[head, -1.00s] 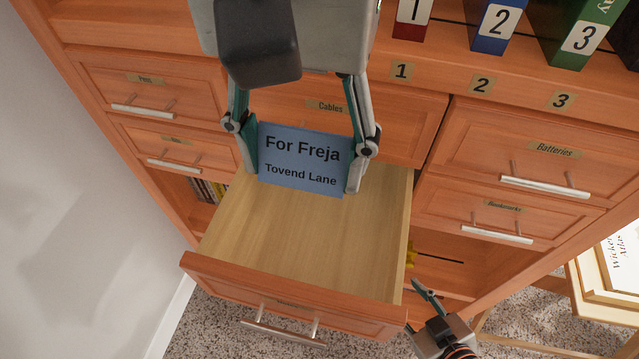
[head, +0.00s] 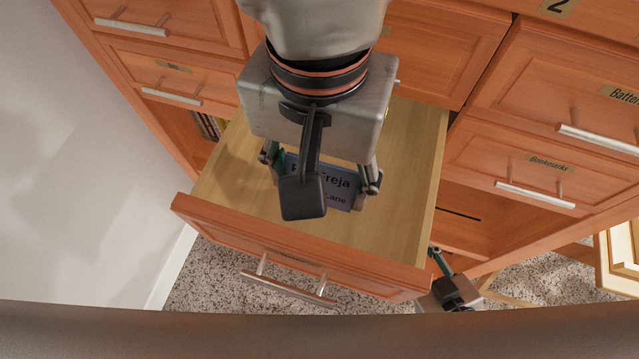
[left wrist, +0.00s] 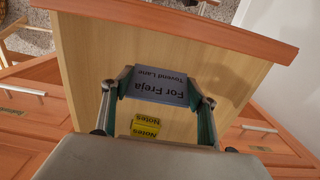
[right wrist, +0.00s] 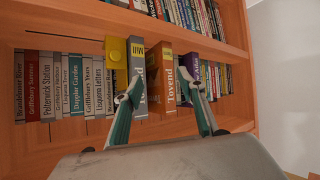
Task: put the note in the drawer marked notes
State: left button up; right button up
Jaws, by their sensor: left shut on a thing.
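The note is a blue card reading "For Freja, Tovend Lane" (head: 340,183), partly hidden by my left wrist in the head view. It also shows in the left wrist view (left wrist: 160,86). My left gripper (head: 317,190) is shut on it, one finger at each side edge, over the open drawer (head: 215,185). How far the note is above the drawer's floor is hard to tell. The drawer's front label is too small to read. A yellow thing marked "Notes" (left wrist: 146,125) shows beside the note in the left wrist view. My right gripper (right wrist: 162,100) is open and empty.
Shut drawers flank the open one, including one labelled Bookmarks (head: 530,165). In the right wrist view, several books (right wrist: 65,88) and a yellow object (right wrist: 115,50) stand on shelves. A pale wall (head: 80,190) is at the left.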

pick_arm(q)
notch_tip(320, 180, down, 4)
jog(key=shift+r+b, duration=0.1)
jog(key=shift+b, duration=0.35)
jog(key=shift+f, duration=0.2)
jog(key=o, duration=0.7)
jog(key=shift+c, duration=0.2)
pick_arm(e)
jog(key=shift+a, duration=0.4)
